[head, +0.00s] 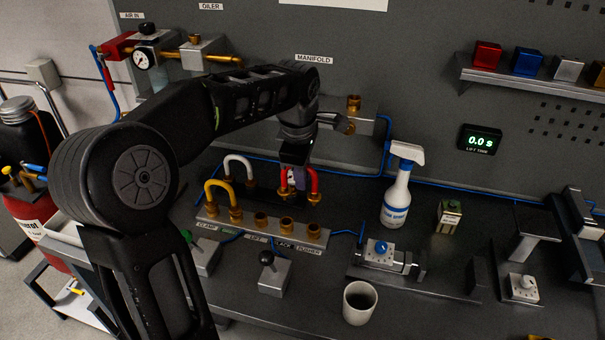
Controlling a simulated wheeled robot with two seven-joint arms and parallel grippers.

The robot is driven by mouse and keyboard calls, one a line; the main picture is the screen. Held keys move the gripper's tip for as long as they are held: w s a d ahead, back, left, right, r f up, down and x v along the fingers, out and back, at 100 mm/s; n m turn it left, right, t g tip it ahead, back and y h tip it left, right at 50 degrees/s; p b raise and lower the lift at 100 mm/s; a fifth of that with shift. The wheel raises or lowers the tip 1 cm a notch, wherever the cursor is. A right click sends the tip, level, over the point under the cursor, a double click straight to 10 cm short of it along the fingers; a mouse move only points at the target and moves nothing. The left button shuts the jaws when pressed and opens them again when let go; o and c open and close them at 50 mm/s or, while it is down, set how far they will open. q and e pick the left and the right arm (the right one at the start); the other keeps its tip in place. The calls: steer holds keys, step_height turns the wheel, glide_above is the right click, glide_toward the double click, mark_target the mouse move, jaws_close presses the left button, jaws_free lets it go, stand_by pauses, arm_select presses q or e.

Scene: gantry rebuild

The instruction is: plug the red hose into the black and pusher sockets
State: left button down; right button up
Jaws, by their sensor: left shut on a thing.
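The red hose (315,181) is a short bent tube with brass ends, behind the socket strip. My left gripper (294,180) points down and is shut on it; the jaws and wrist hide part of the hose. I cannot tell whether its ends touch the surface below. The socket strip (247,229) lies in front. The black socket (286,225) and the pusher socket (313,231) at its right end are open and empty. My right gripper is not in view.
A yellow hose (219,183) arches over the strip's left sockets. A white hose (239,160) stands behind. A lever box (273,274) and a mug (359,302) are in front. My left arm crosses the left side.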

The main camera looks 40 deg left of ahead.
arm_select(q)
steer(key=shift+f+b, duration=1.25)
steer(key=shift+f, duration=0.75)
steer(key=shift+b, duration=0.45)
steer(key=shift+f+b, duration=0.85)
steer(key=shift+f, duration=0.3)
